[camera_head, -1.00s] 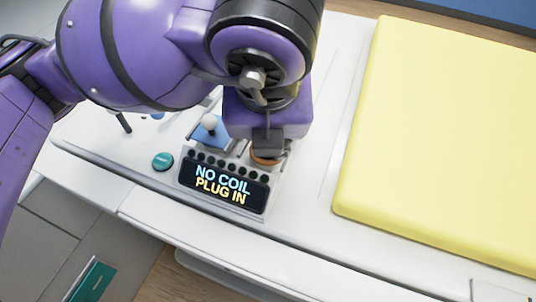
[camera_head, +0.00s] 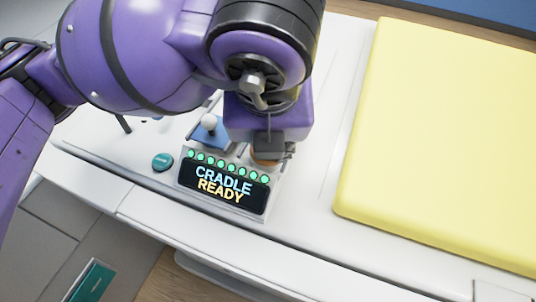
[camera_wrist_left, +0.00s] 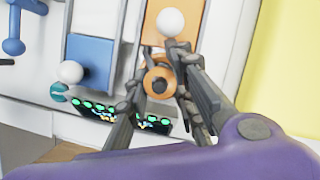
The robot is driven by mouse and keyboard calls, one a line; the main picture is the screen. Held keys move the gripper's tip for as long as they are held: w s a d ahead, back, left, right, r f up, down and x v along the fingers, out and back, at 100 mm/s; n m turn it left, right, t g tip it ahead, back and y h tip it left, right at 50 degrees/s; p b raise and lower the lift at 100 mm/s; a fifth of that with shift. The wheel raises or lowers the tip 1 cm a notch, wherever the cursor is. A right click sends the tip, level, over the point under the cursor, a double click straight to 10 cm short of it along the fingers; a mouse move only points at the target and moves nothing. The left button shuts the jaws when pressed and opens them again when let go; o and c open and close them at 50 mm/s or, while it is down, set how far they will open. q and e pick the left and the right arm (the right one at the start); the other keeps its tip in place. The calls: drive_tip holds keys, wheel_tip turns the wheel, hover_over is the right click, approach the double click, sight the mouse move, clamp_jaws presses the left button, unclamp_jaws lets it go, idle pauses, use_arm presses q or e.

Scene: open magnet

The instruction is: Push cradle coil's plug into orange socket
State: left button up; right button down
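My left gripper (camera_wrist_left: 158,84) is over the orange socket area, its two fingers on either side of a round orange plug (camera_wrist_left: 159,80) with a dark centre. The fingers appear to touch its sides. The plug sits at the lower end of an orange socket block (camera_wrist_left: 156,34) with a white ball knob (camera_wrist_left: 170,22). In the head view my left gripper (camera_head: 268,152) hides most of the plug and socket. The display (camera_head: 224,185) reads "CRADLE READY" under a row of lit green lights. The plug's seating depth and the coil's body cannot be made out. My right gripper is out of view.
A blue socket block (camera_head: 210,132) with a white ball knob stands just left of the gripper. A teal button (camera_head: 162,161) is left of the display. A yellow pad (camera_head: 440,130) covers the table's right side. The white strip beside it is clear.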

use_arm(q)
drive_tip(key=o, duration=0.3)
drive_tip(key=shift+a+f, duration=0.1)
drive_tip(key=shift+f, duration=0.35)
drive_tip(key=shift+o, duration=0.2)
drive_tip(key=shift+r, duration=0.3)
drive_tip(key=shift+r, duration=0.4)
drive_tip(key=v, duration=1.1)
drive_tip(key=shift+s, duration=0.1)
